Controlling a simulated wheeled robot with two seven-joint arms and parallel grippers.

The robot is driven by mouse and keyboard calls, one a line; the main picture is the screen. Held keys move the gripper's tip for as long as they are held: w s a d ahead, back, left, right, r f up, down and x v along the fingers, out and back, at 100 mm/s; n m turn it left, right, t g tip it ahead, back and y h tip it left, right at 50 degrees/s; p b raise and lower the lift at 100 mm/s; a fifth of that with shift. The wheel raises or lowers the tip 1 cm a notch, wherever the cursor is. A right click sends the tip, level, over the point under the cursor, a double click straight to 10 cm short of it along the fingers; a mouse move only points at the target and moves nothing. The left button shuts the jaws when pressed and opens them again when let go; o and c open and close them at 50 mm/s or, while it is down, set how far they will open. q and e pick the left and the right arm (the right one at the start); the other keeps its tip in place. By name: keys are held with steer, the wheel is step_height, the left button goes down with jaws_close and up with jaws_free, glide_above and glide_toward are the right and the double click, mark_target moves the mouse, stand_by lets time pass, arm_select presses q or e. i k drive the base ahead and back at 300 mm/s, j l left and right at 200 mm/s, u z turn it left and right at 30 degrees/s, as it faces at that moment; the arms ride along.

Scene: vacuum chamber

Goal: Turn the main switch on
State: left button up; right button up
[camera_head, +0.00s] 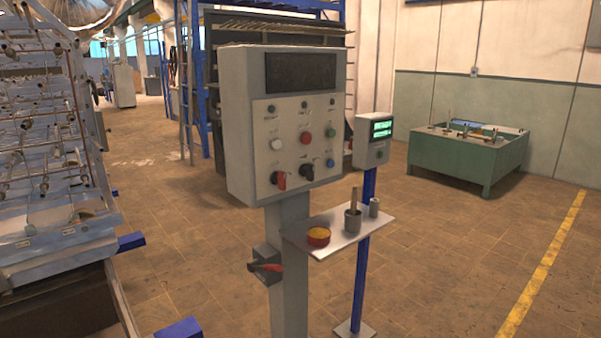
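A grey control box (285,125) stands on a grey post (289,230) in the middle of the head view. Its front panel carries several buttons, a red rotary knob (280,180) and a black rotary knob (307,172) along the bottom. A small switch box (266,255) with a red handle (266,267) is fixed lower on the post. The handle looks roughly level. No label tells me which of these is the main switch. Neither of my grippers shows in the head view.
Machinery (50,170) fills the left. Open floor lies at the right, before a green tub (455,160).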

mark_target(277, 178)
steer(key=i+l, duration=0.15)
steer(key=l, duration=0.2)
steer(key=i+l+u, duration=0.15)
steer(key=l, duration=0.2)
steer(key=i+l, duration=0.15)
steer(key=l, duration=0.25)
steer(key=i+l+u, duration=0.15)
steer(key=l, duration=0.2)
